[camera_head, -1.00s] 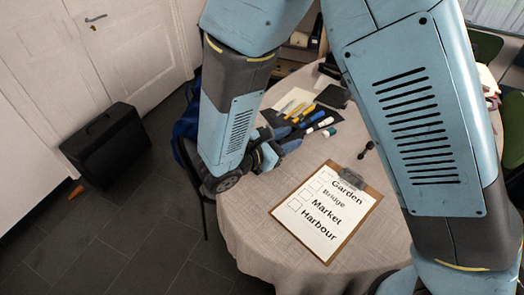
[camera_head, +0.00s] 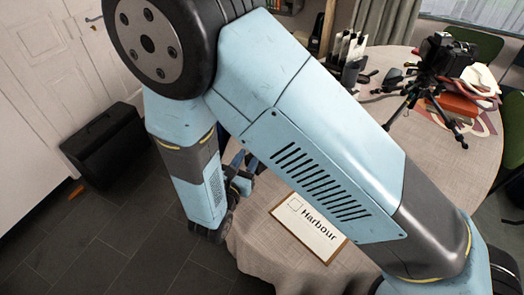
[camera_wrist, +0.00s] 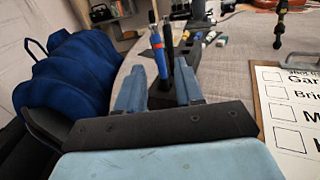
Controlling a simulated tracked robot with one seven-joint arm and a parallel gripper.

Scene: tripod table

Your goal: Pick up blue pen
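The blue pen (camera_wrist: 158,54) stands nearly upright in the wrist view, beside another slim dark pen. Its lower end meets a black block-like holder (camera_wrist: 162,97), partly hidden by my fingers. My gripper (camera_wrist: 160,72) has its two blue fingers apart, one on each side of the pen in this view. No contact between fingers and pen is visible. In the head view my gripper (camera_head: 240,170) is at the table's left edge, partly hidden by my arm, and the pen cannot be made out there.
A clipboard (camera_head: 306,228) with a printed list lies right of my gripper on the round table (camera_head: 262,257). Several markers (camera_wrist: 210,38) lie farther back. A tripod with a camera (camera_head: 440,62) stands at the right. A blue bag-like thing (camera_wrist: 70,85) is close at left.

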